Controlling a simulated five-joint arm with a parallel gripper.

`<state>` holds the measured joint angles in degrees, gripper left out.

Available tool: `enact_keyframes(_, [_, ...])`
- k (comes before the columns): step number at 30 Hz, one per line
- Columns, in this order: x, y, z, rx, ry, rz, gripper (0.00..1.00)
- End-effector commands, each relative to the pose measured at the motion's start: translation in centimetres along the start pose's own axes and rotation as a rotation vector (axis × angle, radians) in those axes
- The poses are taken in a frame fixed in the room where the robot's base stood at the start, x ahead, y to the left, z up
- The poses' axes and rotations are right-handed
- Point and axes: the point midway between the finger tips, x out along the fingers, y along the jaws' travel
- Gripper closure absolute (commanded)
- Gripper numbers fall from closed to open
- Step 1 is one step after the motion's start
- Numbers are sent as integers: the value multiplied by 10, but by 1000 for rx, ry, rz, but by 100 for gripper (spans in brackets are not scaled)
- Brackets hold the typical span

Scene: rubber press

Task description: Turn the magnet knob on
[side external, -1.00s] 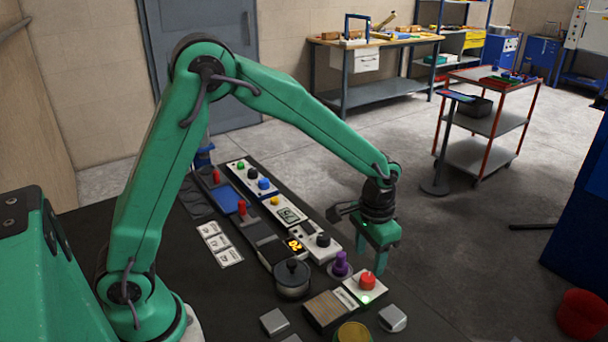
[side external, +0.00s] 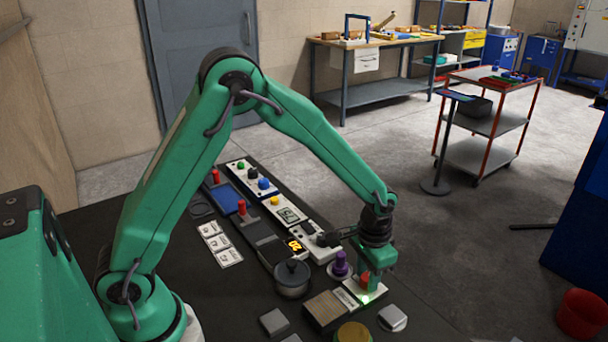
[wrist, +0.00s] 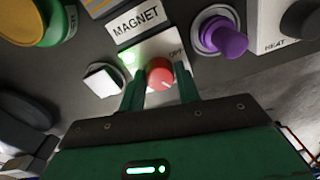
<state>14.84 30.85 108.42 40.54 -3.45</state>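The magnet knob is a round red knob (wrist: 160,74) on a white plate (wrist: 182,60). The knob also shows in the side external view (side external: 366,280), partly covered by my gripper. The word MAGNET stands on a label (wrist: 136,21) beside the plate, and OFF is printed near the knob. A green light (wrist: 128,57) glows at the plate's corner. My gripper (wrist: 160,80) points down over the plate, one green finger on each side of the knob. The fingers look open, with narrow gaps; contact cannot be made out.
A purple knob (wrist: 228,40) stands close on the right in the wrist view, with the HEAT panel (wrist: 275,35) beyond. A small white-topped block (wrist: 103,80) lies to the left. Several other controls, including a dark round pot (side external: 292,278), crowd the black table.

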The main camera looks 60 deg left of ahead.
Motion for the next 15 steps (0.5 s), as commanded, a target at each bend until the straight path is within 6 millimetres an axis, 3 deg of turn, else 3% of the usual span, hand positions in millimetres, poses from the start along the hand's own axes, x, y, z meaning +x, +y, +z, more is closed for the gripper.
enact_keyframes(1, [0, -1, 0, -2, 0, 0, 82])
enact_keyframes(3, [0, -1, 0, -3, 0, 0, 91])
enact_keyframes(15, [0, -3, 0, -101, 5, 1, 91])
